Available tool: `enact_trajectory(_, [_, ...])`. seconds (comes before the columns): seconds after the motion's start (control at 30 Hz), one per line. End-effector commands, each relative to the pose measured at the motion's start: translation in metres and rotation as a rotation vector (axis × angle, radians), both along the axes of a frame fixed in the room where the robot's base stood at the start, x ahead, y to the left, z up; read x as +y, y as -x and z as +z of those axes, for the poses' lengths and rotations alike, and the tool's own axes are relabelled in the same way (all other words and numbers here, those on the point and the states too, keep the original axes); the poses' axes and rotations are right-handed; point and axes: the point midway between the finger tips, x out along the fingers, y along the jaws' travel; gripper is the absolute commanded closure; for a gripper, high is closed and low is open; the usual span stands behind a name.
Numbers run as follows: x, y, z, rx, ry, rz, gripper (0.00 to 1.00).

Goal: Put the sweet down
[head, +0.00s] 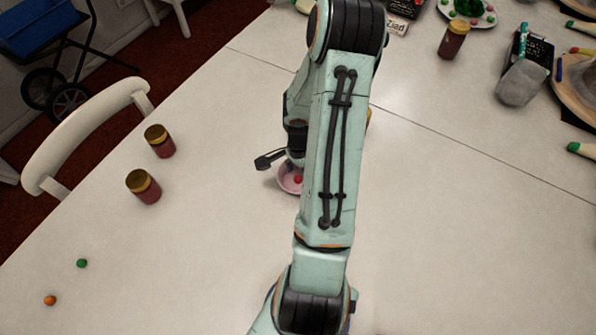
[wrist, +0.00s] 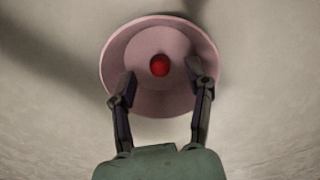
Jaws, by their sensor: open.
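A red sweet (wrist: 160,65) lies in the middle of a pink dish (wrist: 118,62) in the wrist view. My gripper (wrist: 160,82) is open over the dish, with one finger on each side and the sweet between and just beyond the fingertips. I see no finger touching the sweet. In the head view the red sweet (head: 298,179) and part of the pink dish (head: 285,184) show at the left edge of my arm. My arm hides the rest of the dish and most of my gripper there.
A green sweet (head: 82,263) and an orange sweet (head: 50,300) lie at the front left. A white chair (head: 85,130) is at the table's left edge. The right front table is clear.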

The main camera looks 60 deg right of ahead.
Motion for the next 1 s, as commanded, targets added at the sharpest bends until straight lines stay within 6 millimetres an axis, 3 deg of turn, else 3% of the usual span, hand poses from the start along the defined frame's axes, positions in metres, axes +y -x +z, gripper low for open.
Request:
enact_trajectory(0.43, [0.000, 0.000, 0.003, 0.000, 0.001, 0.000, 0.49])
enact_trajectory(0.8, [-0.001, 0.000, 0.060, -0.001, 0.003, 0.001, 0.49])
enact_trajectory(1.0, [0.000, 0.000, 0.071, 0.000, 0.000, 0.000, 0.49])
